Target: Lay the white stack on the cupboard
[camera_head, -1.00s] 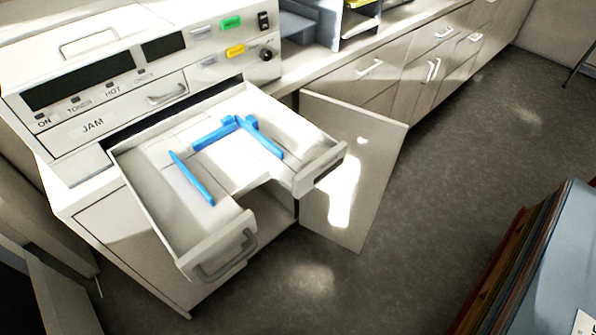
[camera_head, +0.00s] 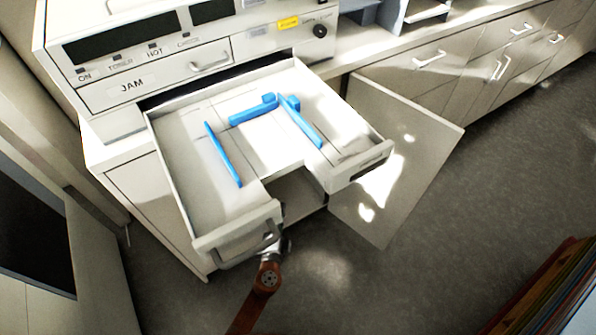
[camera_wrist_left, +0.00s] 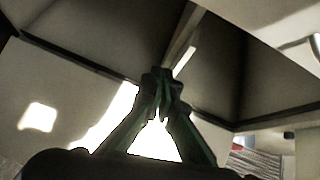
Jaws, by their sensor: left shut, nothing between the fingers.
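My left gripper (camera_head: 277,238) is low at the front of the open white tray (camera_head: 160,165), by its grey handle (camera_head: 240,255), partly hidden by the tray front. In the left wrist view its dark green fingers (camera_wrist_left: 162,82) are together, with nothing between them, under pale panels. No separate white stack stands out; a pale surface (camera_head: 262,150) between the tray's blue guides may be paper, but I cannot tell. The cupboard is probably the long low cabinet row (camera_head: 440,75) with a pale top. My right gripper is not in view.
The copier (camera_head: 130,88) stands behind the tray. A pale door panel (camera_head: 415,150) hangs open right of the tray. Grey shelving (camera_head: 385,15) stands on the counter. A stack of coloured sheets (camera_head: 550,300) is at lower right. The grey floor between is clear.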

